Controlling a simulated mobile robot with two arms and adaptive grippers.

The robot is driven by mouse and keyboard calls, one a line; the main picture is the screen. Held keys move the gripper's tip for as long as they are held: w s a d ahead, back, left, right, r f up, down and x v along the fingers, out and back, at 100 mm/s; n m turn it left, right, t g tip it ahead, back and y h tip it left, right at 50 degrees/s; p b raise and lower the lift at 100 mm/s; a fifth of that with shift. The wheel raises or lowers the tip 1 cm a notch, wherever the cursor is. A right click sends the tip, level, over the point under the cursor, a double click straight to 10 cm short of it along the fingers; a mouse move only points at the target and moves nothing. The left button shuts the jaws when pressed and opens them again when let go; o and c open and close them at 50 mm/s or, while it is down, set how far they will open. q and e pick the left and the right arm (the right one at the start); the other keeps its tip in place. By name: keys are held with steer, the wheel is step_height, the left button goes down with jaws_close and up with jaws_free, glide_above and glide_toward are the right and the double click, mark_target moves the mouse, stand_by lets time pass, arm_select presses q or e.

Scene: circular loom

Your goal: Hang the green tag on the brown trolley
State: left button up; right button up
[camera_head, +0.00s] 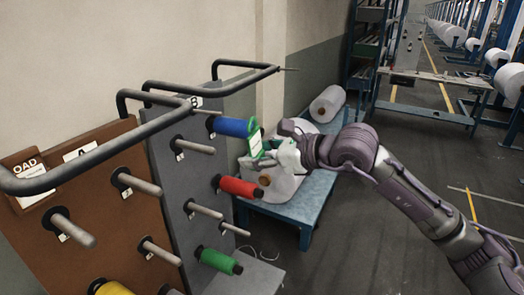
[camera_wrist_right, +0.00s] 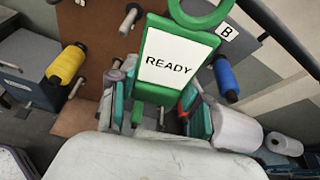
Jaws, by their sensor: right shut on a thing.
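My right gripper (camera_head: 264,160) is shut on the green tag (camera_head: 256,142), held in the air right of the grey trolley. In the right wrist view the tag (camera_wrist_right: 166,62) has a white face reading READY and a green ring at its top, partly cut by the frame edge. The brown trolley (camera_head: 105,205) stands at the left, with a card marked A, bare pegs, a yellow spool and a grey bar handle (camera_head: 95,155) along its top. A brown tag (camera_head: 28,178) reading "OAD" hangs at its far left. My left gripper is not in view.
The grey trolley (camera_head: 165,185), marked B, stands between the brown trolley and my right gripper. It carries blue (camera_head: 232,126), red (camera_head: 240,187) and green (camera_head: 218,261) spools. A blue table (camera_head: 308,200) with white rolls stands behind the gripper. Open floor lies to the right.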

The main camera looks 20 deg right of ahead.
steer(key=shift+w+a+r+p, duration=0.2)
steer(key=shift+w+a+p, duration=0.35)
steer(key=shift+w+a, duration=0.1)
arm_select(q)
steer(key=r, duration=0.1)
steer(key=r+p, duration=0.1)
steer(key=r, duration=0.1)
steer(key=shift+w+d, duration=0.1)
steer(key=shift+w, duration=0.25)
arm_select(e)
steer(key=shift+w+a, duration=1)
steer(key=shift+w, duration=0.25)
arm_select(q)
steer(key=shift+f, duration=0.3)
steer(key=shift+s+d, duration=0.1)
arm_select(e)
steer(key=shift+w+a, duration=0.1)
steer(key=shift+w, duration=0.05)
